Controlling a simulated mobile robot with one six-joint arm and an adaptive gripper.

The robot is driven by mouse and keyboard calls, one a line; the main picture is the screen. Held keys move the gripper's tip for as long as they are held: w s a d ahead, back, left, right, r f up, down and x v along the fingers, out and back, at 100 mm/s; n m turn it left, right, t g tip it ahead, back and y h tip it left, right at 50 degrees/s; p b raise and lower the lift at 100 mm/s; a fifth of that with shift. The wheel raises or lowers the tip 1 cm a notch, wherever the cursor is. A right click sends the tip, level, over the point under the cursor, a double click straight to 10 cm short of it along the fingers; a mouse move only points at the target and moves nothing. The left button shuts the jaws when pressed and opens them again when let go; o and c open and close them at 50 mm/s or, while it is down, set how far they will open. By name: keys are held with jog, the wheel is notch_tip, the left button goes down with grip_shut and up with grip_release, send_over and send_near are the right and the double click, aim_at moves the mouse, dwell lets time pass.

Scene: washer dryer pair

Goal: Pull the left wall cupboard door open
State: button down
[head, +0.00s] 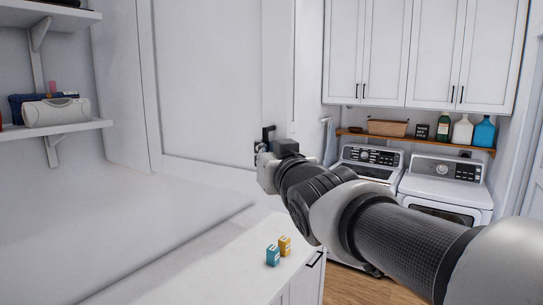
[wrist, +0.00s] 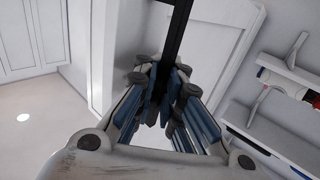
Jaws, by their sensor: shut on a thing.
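A white wall cupboard door (head: 207,80) with a recessed panel fills the upper left middle of the head view. My gripper (head: 266,147) is at the door's lower right corner. In the wrist view my gripper (wrist: 158,100) has its fingers closed around a black bar handle (wrist: 179,32), which runs up out of the picture. A dark piece of the handle also shows above the gripper in the head view (head: 268,132). The gripper hides most of the handle there. I cannot tell how far the door stands from its frame.
Shelves (head: 60,130) are at left. A washer and dryer (head: 445,185) stand at the back right under other closed white cupboards (head: 420,50). Wooden floor (head: 345,290) shows at the bottom.

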dwell(0.4)
jog(key=c, duration=1.9)
grip_release()
jog(key=shift+s+d, duration=0.1)
jog(key=shift+d, duration=0.05)
jog(key=shift+o, duration=0.9)
jog(key=v, duration=1.2)
